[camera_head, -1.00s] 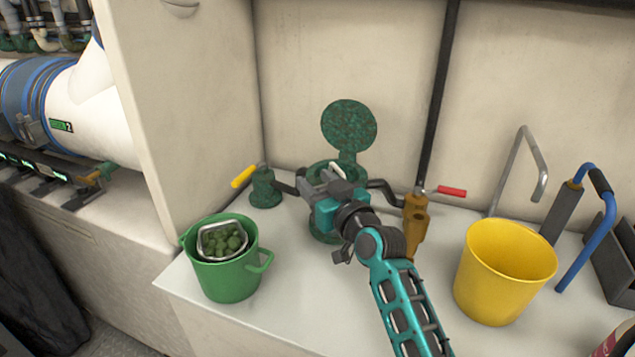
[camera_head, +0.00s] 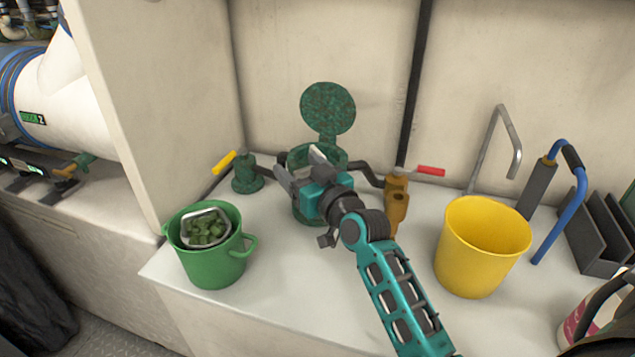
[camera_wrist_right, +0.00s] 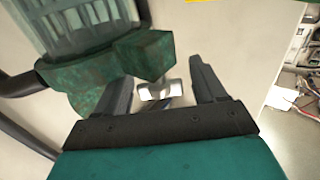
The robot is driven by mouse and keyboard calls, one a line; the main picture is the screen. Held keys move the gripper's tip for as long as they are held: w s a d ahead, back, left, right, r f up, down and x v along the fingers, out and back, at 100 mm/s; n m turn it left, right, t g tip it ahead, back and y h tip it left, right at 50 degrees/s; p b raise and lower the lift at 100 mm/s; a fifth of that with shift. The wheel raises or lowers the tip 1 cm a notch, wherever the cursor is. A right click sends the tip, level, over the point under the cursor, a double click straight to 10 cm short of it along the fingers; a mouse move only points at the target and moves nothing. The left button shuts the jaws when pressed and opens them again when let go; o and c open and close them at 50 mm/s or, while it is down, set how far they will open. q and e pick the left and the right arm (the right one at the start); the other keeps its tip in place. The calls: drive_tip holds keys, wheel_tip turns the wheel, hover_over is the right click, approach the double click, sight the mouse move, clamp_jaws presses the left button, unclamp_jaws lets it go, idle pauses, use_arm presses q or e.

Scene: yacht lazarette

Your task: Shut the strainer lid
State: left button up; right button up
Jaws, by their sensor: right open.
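The strainer (camera_head: 300,212) is a green, mottled body on the white counter, partly hidden behind my right gripper. Its round strainer lid (camera_head: 328,107) stands open and upright at the back, above the rim. My right gripper (camera_head: 301,168) is open in front of the strainer's top, with its fingers pointing toward it and apart from the lid disc. In the right wrist view, the green strainer (camera_wrist_right: 100,68) with a clear ribbed cylinder shows beyond the open fingers (camera_wrist_right: 160,82), and a small silver part shows between them. My left gripper is out of view.
A yellow-handled green valve (camera_head: 246,176) stands left of the strainer, and a brown valve (camera_head: 396,203) with a red handle right of it. A green bucket (camera_head: 214,265) holding a basket of green bits is front left. A yellow bucket (camera_head: 478,255) stands right.

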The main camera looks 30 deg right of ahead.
drive_tip(key=s+p, duration=0.1)
drive_tip(key=s, duration=1.1)
drive_tip(key=shift+d, duration=0.3)
drive_tip(key=shift+s, duration=0.15)
